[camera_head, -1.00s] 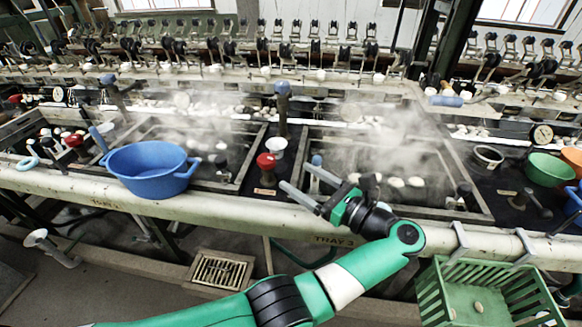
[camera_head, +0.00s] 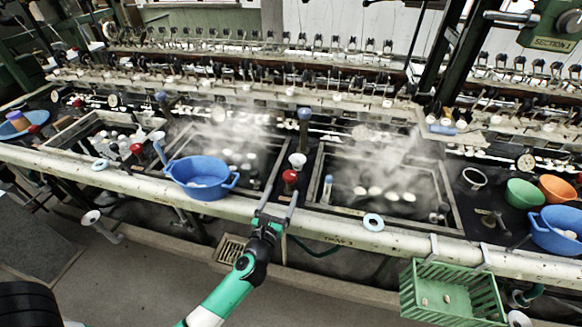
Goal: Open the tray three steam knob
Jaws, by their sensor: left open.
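A red knob (camera_head: 290,177) stands upright on the dark deck at the left of a steaming basin (camera_head: 452,200); the rail below that basin carries a label (camera_head: 338,239) that reads as TRAY 3. My left gripper (camera_head: 280,195) reaches up over the pale front rail. Its fingers are spread and empty, just in front of and below this red knob. I cannot tell whether a finger touches the knob's base. Another red knob (camera_head: 137,150) stands further left by the neighbouring basin. My right gripper is not in view.
A blue basin (camera_head: 202,192) sits on the rail left of my gripper. A white funnel-like cup (camera_head: 298,160) and a blue-topped post (camera_head: 304,115) stand behind the knob. A pale ring (camera_head: 373,222) lies on the rail to the right. A green crate (camera_head: 408,292) hangs at the front.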

